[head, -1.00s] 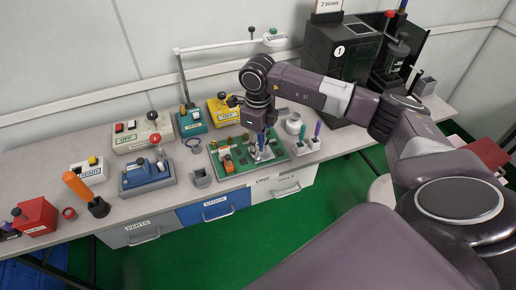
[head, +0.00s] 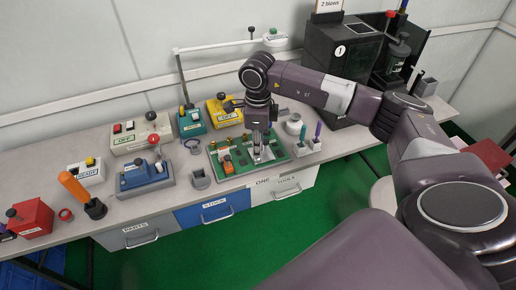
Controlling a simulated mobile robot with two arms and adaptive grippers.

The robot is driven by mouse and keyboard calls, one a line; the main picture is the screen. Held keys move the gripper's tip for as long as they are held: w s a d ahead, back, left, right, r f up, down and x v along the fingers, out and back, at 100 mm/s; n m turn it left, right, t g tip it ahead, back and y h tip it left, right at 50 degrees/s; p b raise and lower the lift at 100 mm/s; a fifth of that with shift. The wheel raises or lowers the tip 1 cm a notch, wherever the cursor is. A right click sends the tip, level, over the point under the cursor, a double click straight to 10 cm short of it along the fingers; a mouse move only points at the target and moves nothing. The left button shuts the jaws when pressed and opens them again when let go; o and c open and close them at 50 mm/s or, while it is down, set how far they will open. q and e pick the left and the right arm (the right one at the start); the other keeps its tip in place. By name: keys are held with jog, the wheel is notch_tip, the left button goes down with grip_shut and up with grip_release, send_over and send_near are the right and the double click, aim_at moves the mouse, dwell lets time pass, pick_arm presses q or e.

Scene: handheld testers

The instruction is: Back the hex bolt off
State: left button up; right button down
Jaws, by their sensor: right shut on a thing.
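A green board (head: 231,172) lies on the bench near its front edge, with an orange part (head: 228,165) and several small parts on it. My right gripper (head: 264,153) points straight down over the right half of the board. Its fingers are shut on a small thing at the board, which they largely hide. I cannot make out the hex bolt itself. My left gripper is not in view.
A blue box (head: 145,178) with a lever, an orange-handled tool (head: 75,186) and a red box (head: 32,218) stand to the left. Teal (head: 191,123) and yellow (head: 222,112) testers stand behind the board. A tall black box (head: 340,65) stands back right.

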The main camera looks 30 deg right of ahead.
jog(key=shift+n+b, duration=0.6)
jog(key=shift+n, duration=1.2)
jog(key=shift+r, duration=0.1)
jog(key=shift+r+p, duration=1.1)
jog(key=shift+r, duration=0.6)
